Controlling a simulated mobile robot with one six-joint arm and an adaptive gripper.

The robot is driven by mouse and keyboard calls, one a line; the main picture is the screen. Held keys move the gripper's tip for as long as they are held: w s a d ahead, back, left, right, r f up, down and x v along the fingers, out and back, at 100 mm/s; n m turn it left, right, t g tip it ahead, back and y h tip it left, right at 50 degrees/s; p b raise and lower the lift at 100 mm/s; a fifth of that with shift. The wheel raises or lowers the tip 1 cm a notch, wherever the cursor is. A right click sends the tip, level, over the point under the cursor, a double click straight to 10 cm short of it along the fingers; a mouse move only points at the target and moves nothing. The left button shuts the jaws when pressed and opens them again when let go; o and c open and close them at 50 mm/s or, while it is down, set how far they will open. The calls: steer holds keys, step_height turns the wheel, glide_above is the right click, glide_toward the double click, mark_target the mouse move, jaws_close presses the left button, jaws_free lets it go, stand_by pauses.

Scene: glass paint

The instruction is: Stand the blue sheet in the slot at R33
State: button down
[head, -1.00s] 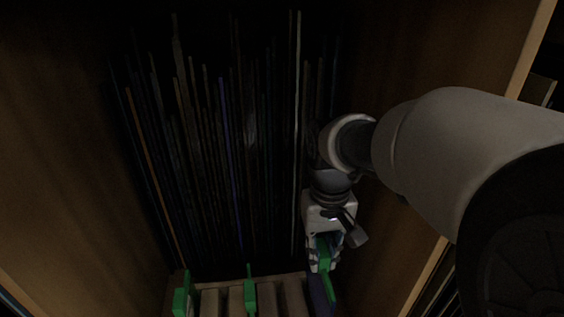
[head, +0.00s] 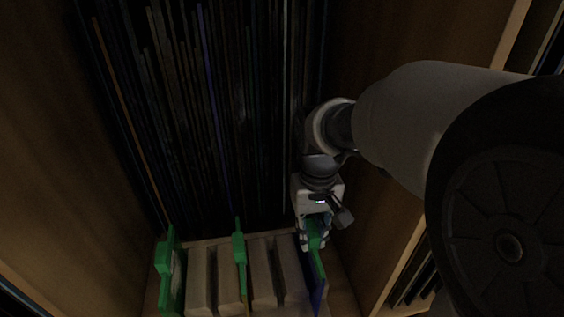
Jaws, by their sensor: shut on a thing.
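The blue sheet (head: 320,294) stands on edge at the right end of a slotted wooden rack, seen in the head view. A green piece (head: 318,262) runs along its near upper edge. My gripper (head: 313,244) is shut at the top of this green-edged sheet, near the right wooden wall. The sheet's lower edge is out of sight, so I cannot tell whether it is inside a slot. No R33 label can be read.
Many thin dark sheets (head: 205,120) stand upright behind the rack (head: 200,280). Two more green pieces (head: 168,265) (head: 239,252) stand at its left and middle. Wooden walls (head: 60,150) (head: 400,100) close in both sides. The scene is dark.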

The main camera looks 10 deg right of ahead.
steer(key=shift+f, duration=0.4)
stand_by(0.7)
steer(key=c, duration=1.4)
jaws_free()
steer(key=o, duration=0.6)
steer(key=shift+c, duration=0.2)
step_height(320, 180, up, 7)
steer(key=p, duration=0.5)
steer(key=shift+r, duration=0.1)
